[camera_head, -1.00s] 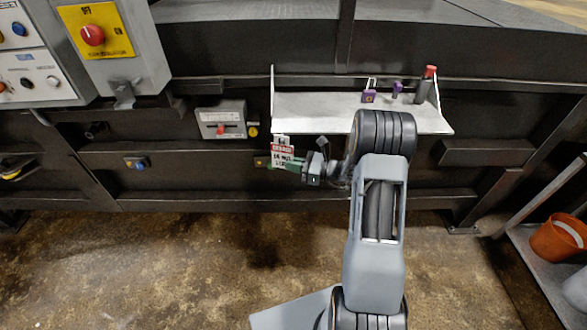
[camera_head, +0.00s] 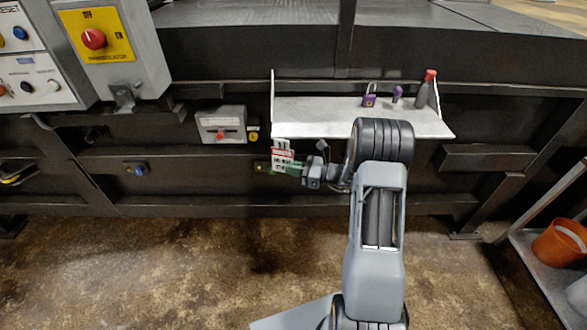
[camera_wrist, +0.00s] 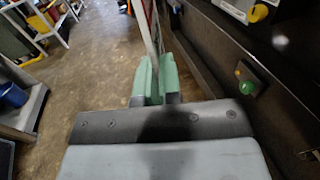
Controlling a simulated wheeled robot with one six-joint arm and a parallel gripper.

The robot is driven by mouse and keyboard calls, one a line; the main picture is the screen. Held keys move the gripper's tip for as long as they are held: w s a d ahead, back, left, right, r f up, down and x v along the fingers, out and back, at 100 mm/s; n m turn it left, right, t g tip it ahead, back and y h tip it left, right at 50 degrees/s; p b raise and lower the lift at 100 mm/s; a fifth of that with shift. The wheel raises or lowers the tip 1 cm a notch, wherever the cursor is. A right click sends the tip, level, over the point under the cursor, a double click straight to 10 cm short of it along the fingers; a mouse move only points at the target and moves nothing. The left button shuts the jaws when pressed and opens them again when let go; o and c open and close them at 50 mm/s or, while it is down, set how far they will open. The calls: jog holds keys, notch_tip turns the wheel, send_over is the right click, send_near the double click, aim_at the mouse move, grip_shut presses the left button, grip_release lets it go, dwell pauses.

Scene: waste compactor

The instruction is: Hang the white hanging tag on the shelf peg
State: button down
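The white tag (camera_head: 282,158) with a red band hangs upright in my gripper (camera_head: 287,166), just below the left end of the white shelf (camera_head: 320,117). In the wrist view my gripper's green fingers (camera_wrist: 154,80) are closed on the tag (camera_wrist: 150,30), which shows nearly edge-on between them. The shelf's left side has a thin upright edge (camera_head: 272,95). The top of the tag is close to the shelf's front left corner. I cannot make out the peg, or whether the tag touches the shelf.
On the shelf stand a purple padlock (camera_head: 369,98), a small purple item (camera_head: 397,93) and a dark bottle with a red cap (camera_head: 427,90). A grey switch box (camera_head: 222,124) is left of the shelf. An orange bucket (camera_head: 560,242) sits at far right. Floor in front is clear.

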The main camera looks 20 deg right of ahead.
jog(key=c, duration=1.2)
grip_release()
jog(key=shift+c, duration=0.2)
jog(key=shift+d, duration=0.1)
jog(key=b+v, duration=0.2)
jog(key=v, duration=1.2)
notch_tip(320, 180, down, 5)
jog(key=s+a+n+g+h, duration=0.1)
jog(key=s+a+n+g, duration=0.1)
jog(key=s+n+g, duration=0.1)
jog(key=s+a+n+g+h, duration=0.5)
jog(key=s+n+g, duration=0.1)
jog(key=s+n, duration=0.1)
jog(key=s+a+r+n+t+h, duration=0.1)
jog(key=s+a+r+n+h, duration=0.1)
jog(key=r+n, duration=0.3)
jog(key=s+a+r+n+t+h+p, duration=0.1)
jog(key=s+a+r+n+h, duration=0.1)
jog(key=a+r+n+h, duration=0.1)
jog(key=s+a+r+n+h, duration=0.2)
jog(key=a+r+n+h, duration=0.1)
jog(key=r+n, duration=0.3)
jog(key=shift+a+r+n+t+h, duration=0.3)
jog(key=shift+r+n+t+h, duration=0.1)
jog(key=shift+h, duration=0.1)
